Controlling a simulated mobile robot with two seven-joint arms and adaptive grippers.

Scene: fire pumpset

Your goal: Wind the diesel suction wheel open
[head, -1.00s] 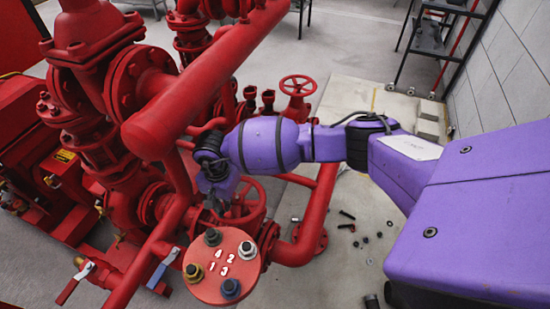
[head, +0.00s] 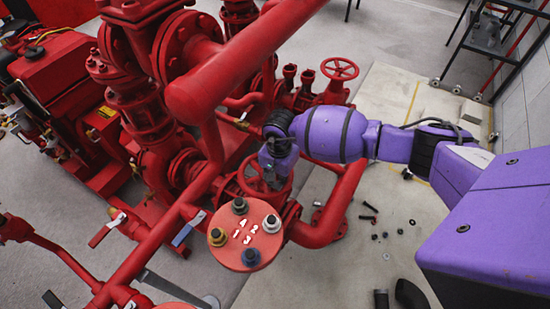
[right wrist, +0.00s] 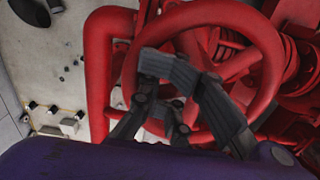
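A red spoked handwheel (head: 250,183) stands behind the round numbered flange, partly hidden by my right arm. I take it for the diesel suction wheel, though no label shows. My right gripper (head: 270,178) reaches it from the right. In the right wrist view the same wheel (right wrist: 272,85) fills the upper middle. The dark fingers of the right gripper (right wrist: 200,80) lie across its face and hide part of the rim and spokes. The fingertips come together over the wheel. I cannot tell whether any of the wheel is pinched between them. My left gripper is not in view.
A thick red pipe (head: 245,55) crosses above. Another red handwheel (head: 340,68) stands behind. Loose bolts (head: 368,206) lie on the floor at right.

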